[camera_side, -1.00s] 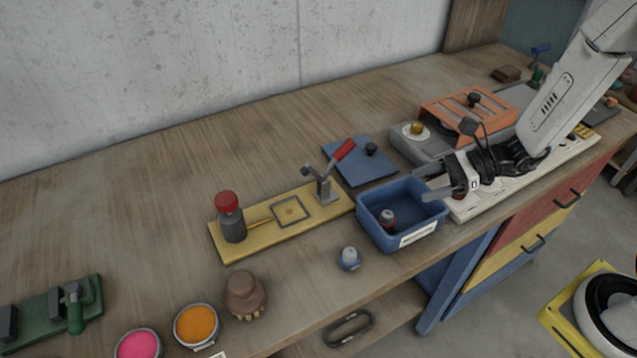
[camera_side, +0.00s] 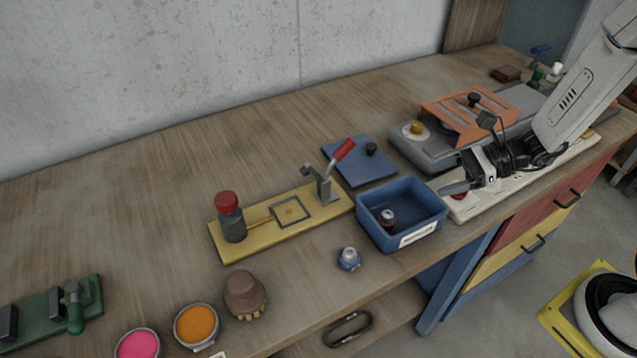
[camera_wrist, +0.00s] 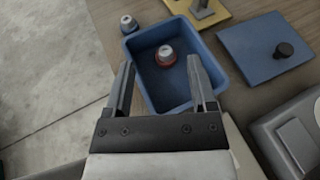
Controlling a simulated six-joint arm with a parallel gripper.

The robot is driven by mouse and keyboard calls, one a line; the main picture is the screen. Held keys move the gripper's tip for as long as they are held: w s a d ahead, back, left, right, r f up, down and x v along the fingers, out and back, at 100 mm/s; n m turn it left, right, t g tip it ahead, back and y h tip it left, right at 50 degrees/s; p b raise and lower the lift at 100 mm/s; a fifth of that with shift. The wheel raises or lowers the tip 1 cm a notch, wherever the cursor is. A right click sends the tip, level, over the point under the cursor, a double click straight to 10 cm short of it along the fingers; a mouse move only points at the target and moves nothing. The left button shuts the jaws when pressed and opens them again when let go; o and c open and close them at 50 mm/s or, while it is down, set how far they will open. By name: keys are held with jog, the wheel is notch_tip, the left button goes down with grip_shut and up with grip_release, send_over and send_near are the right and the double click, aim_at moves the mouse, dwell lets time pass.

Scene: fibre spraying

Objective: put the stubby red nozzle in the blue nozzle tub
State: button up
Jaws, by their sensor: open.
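The red nozzle (camera_side: 388,218), short with a grey-white top, lies inside the blue nozzle tub (camera_side: 421,229). In the wrist view the nozzle (camera_wrist: 165,56) sits on the floor of the tub (camera_wrist: 146,38), clear of my fingers. My gripper (camera_side: 446,188) is open and empty, by the tub's right rim in the side view. In the wrist view my gripper's two fingers (camera_wrist: 161,78) are spread apart, with the tub beyond and between them.
A blue-based nozzle (camera_side: 349,259) stands on the bench left of the tub. A yellow board (camera_side: 265,240) with a red-handled clamp, a blue plate (camera_side: 345,163) and a grey unit with an orange top (camera_side: 470,119) stand nearby.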

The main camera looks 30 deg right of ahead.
jog(key=shift+s+a, duration=0.1)
jog(key=s+f+n+g+h, duration=0.2)
jog(key=s+n+g+h, duration=0.6)
jog(key=n, duration=0.5)
jog(key=w+d+r+n+t+h, duration=0.1)
jog(key=n, duration=0.2)
jog(key=r+n+t+h, duration=0.1)
jog(key=n+t+h, duration=0.1)
jog(key=n, duration=0.1)
jog(key=w+d+r+n+t+h, duration=0.1)
jog(key=n+t, duration=0.1)
jog(key=n, duration=0.1)
jog(key=shift+w+d+r+h, duration=0.1)
jog(key=shift+w+d+h, duration=0.2)
jog(key=shift+d, duration=0.05)
